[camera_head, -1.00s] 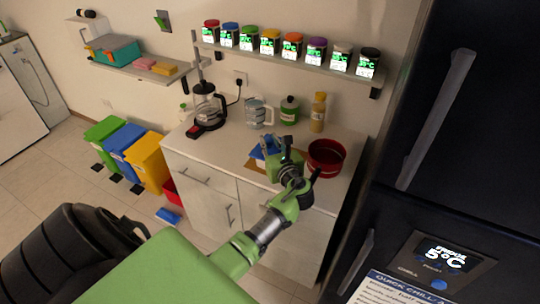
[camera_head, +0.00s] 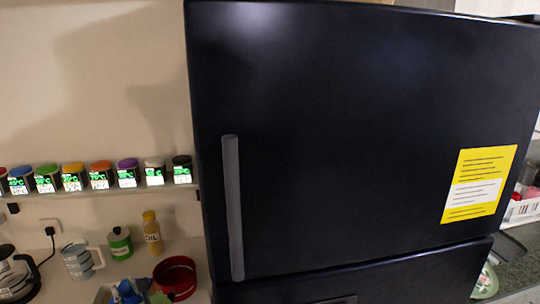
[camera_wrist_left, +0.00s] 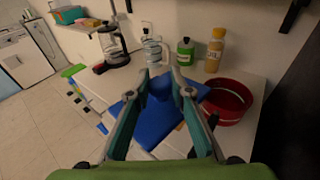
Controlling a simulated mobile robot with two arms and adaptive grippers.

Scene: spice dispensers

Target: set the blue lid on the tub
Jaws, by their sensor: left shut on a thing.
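The blue lid (camera_wrist_left: 150,122) is a flat blue piece in the left wrist view, with a raised blue part (camera_wrist_left: 160,88) between my fingertips. My left gripper (camera_wrist_left: 160,80) is shut on it. In the head view my left gripper (camera_head: 133,294) shows only in part at the bottom edge, with some blue by it. I cannot tell whether the lid touches the counter. No tub can be made out for certain. My right gripper is not in view.
A red pot (camera_wrist_left: 228,102) stands right of the lid. Behind are an oil bottle (camera_head: 152,232), a green jar (camera_head: 120,243), a clear jug (camera_head: 78,261) and a coffee maker (camera_head: 14,272). Several spice jars line the shelf above. A dark fridge (camera_head: 340,140) fills the right.

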